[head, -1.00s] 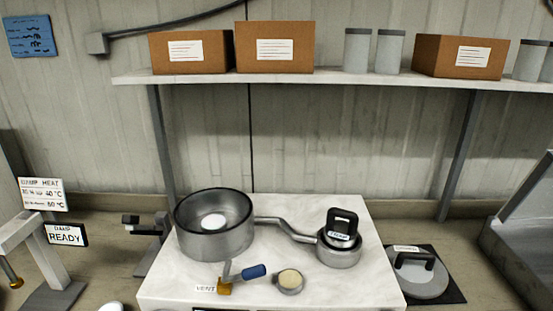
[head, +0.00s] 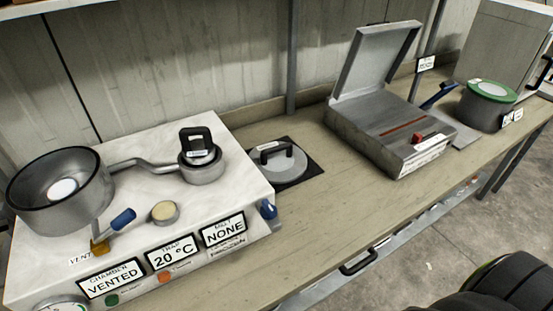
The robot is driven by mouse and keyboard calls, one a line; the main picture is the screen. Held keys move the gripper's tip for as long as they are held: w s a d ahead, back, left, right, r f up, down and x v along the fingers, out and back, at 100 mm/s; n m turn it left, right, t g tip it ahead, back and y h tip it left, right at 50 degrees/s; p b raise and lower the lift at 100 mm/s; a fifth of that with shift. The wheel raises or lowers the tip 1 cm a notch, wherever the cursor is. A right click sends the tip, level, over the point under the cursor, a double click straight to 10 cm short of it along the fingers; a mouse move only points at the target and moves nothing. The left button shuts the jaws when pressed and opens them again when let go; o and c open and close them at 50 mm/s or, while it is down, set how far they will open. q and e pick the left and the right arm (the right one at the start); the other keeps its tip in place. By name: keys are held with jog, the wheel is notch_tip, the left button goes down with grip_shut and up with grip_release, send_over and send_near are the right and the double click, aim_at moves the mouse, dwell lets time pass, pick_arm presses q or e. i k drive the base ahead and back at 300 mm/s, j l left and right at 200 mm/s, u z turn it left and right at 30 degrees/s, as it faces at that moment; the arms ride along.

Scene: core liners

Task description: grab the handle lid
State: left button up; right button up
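A round grey lid (head: 276,166) with a black bar handle (head: 275,153) on top lies flat on a dark square mat (head: 314,169), just right of the white-topped unit. A small label sits at the handle's far side. A second black handle (head: 196,138), an upright loop with a label, stands on the small metal pot (head: 204,173) on the unit. Neither of my grippers shows in the head view, and nothing is seen touching the lid.
The white-topped unit (head: 150,135) carries a large open chamber (head: 60,215), a blue-handled valve (head: 122,219) and panel displays. Right of the lid stand an open-lidded metal box (head: 385,135) and a green-rimmed container (head: 487,110). Bare bench (head: 330,205) lies in front of the lid.

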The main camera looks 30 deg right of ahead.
aim_at(280, 162)
jog(key=l, duration=1.75)
jog(key=i, duration=0.05)
